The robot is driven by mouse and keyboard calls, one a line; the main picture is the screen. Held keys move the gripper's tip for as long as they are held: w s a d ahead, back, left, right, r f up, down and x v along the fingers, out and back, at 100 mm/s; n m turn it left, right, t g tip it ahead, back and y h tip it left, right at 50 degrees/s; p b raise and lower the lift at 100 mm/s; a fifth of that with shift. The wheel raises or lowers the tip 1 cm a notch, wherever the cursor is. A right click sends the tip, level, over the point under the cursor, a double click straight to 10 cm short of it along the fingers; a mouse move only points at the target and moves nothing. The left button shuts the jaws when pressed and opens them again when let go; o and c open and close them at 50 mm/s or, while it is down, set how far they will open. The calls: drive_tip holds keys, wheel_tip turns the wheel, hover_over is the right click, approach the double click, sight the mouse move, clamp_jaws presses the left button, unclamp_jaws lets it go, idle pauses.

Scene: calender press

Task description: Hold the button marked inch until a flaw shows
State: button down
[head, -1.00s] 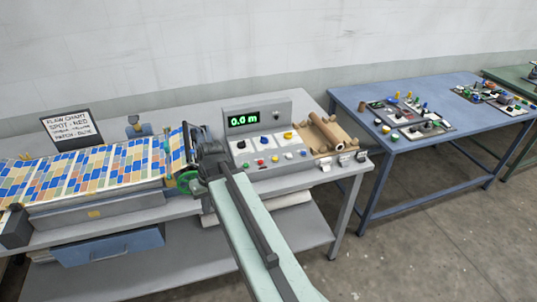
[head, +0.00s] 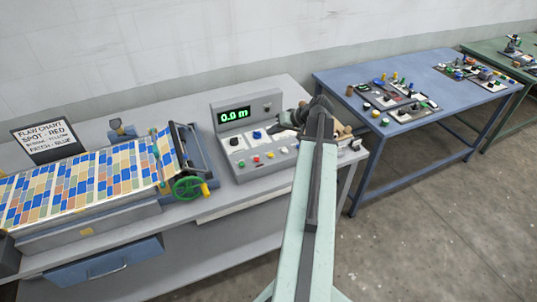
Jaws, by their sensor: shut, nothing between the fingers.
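The grey control box (head: 262,107) stands on the grey bench in the head view. Its green display (head: 234,116) reads 0.0 m. Several buttons sit on its sloped face, among them a black one (head: 235,142), a blue one (head: 257,135), and a red one (head: 256,157). Their labels are too small to read, so I cannot tell which is marked inch. The patterned multicolour sheet (head: 80,188) lies on the press at left; I make out no clear flaw.
A flaw chart sign (head: 45,140) stands behind the sheet, naming spot red and patch blue. A green handwheel (head: 187,188) is at the press's right end. A blue table (head: 400,138) with several small parts is at right. Grey floor is clear in front.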

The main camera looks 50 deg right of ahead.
sight(273, 155)
wheel_tip(273, 155, down, 9)
drive_tip(key=b, duration=0.9)
idle(1.6)
drive_tip(key=shift+f+b, duration=0.35)
drive_tip(key=shift+f+b, duration=0.35)
idle(0.5)
idle(1.9)
drive_tip(key=shift+r+p, duration=0.8)
